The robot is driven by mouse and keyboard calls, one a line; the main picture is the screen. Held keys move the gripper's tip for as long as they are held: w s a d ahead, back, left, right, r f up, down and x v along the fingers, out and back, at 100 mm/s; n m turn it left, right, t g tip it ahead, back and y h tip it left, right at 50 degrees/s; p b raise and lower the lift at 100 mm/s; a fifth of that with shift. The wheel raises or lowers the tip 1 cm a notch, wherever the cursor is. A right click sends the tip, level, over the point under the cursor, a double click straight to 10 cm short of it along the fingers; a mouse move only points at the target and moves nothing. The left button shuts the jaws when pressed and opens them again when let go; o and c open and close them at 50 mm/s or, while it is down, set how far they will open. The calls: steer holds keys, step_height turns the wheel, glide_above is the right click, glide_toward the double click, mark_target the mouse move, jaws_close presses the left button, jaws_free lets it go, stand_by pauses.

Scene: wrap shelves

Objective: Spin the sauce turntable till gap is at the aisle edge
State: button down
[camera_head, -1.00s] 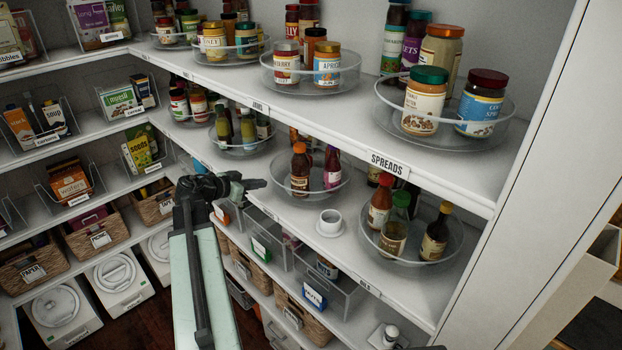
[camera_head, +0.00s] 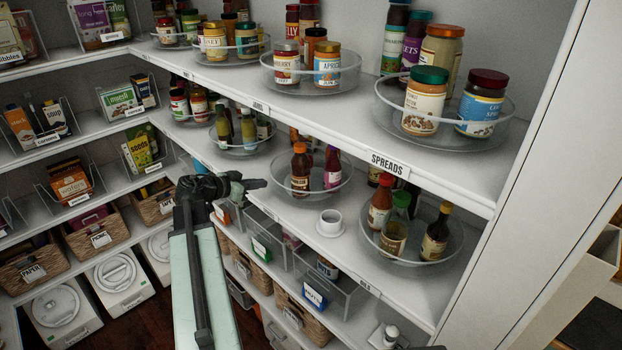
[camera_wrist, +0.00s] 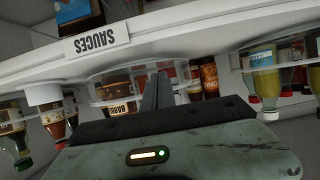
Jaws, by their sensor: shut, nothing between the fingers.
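The sauce turntable (camera_head: 319,193) is a clear round tray with a raised rim on the middle shelf. A brown-sauce bottle (camera_head: 301,172) stands at its front left and a purple bottle (camera_head: 332,168) at its right; others behind are partly hidden by the shelf above. My gripper (camera_head: 257,184) is shut and empty, with its tip close to the turntable's left side. In the upside-down wrist view, the fingers (camera_wrist: 158,90) reach in front of the turntable's rim (camera_wrist: 105,71). I cannot tell whether they touch it. A SAUCES label (camera_wrist: 97,40) shows on the shelf edge.
An oils turntable (camera_head: 447,253) is farther right, and another bottle turntable (camera_head: 240,149) is to the left. The spreads shelf (camera_head: 345,135) overhangs from above.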

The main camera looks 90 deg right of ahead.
mark_target(283, 192)
steer(key=shift+s+d, duration=0.25)
steer(key=shift+s, duration=0.4)
steer(key=shift+s+a, duration=0.2)
steer(key=shift+a, duration=0.45)
steer(key=shift+s+a, duration=0.15)
steer(key=shift+a, duration=0.45)
steer(key=shift+s+a, duration=0.75)
steer(key=shift+a, duration=0.1)
steer(key=shift+s+a, duration=0.1)
steer(key=shift+s, duration=0.05)
steer(key=shift+s+a, duration=0.65)
steer(key=shift+s, duration=0.2)
